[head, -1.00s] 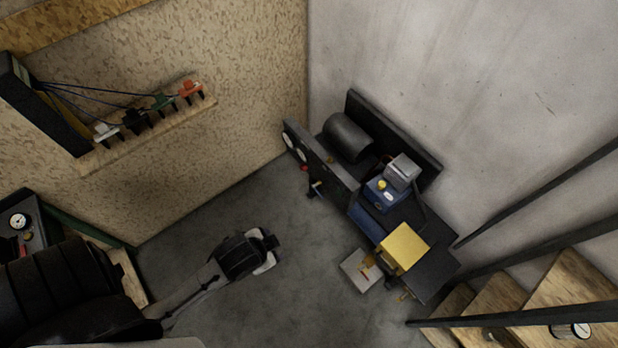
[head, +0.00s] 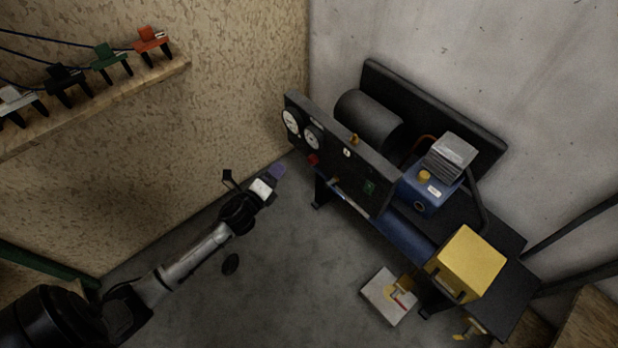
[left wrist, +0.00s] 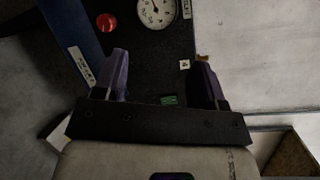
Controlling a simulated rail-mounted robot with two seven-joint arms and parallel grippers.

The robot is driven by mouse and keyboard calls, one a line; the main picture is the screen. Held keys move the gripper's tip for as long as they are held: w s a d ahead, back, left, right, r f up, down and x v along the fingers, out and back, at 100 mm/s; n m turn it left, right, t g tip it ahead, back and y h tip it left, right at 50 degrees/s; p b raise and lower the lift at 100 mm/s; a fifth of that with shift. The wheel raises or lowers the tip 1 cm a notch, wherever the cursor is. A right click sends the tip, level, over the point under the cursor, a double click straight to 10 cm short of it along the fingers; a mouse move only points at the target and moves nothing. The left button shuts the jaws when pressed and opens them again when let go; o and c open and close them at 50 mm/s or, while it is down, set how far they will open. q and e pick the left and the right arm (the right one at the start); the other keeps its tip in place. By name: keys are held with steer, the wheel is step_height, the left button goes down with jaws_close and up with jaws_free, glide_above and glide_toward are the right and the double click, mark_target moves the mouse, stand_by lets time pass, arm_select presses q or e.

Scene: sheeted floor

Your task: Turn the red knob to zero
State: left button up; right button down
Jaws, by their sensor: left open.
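The red knob (head: 313,160) sits low on the dark front panel (head: 349,169) of the compressor, below the round white gauges. In the left wrist view the red knob (left wrist: 106,22) shows at the upper left, beside a gauge (left wrist: 157,12). Its pointer setting is too small to read. My left gripper (head: 252,178) is in front of the panel, left of the knob and apart from it. In the left wrist view the purple fingers of my left gripper (left wrist: 160,76) are spread with nothing between them, short of the knob. My right gripper is not in view.
A black tank (head: 368,120), a blue pump (head: 425,190) and a yellow box (head: 466,263) belong to or stand by the compressor. A white plate (head: 388,297) lies on the floor. A shelf (head: 120,95) with coloured clamps is on the left wall.

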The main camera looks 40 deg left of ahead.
mark_target(310, 161)
arm_select(q)
steer(key=w+a+f+m+t+h+b, duration=0.1)
steer(key=w+a+f+m+h+b, duration=0.15)
steer(key=f+m+b, duration=0.4)
steer(key=w+a+f+m+h+b, duration=0.2)
steer(key=w+f+m+h+b, duration=0.1)
steer(key=f+m+b, duration=0.4)
steer(key=shift+n, duration=0.55)
steer(key=w+b, duration=0.1)
steer(key=w, duration=0.2)
steer(key=w+d+f+b, duration=0.1)
steer(key=w, duration=0.3)
steer(key=w+d+b, duration=0.1)
steer(key=w+b, duration=0.1)
steer(key=w, duration=0.2)
steer(key=shift+w+d+f, duration=0.1)
steer(key=shift+d+f, duration=0.05)
steer(key=shift+f, duration=0.1)
steer(key=shift+w+d+r, duration=0.1)
steer(key=shift+w+d, duration=0.1)
steer(key=shift+w, duration=0.8)
steer(key=c, duration=0.9)
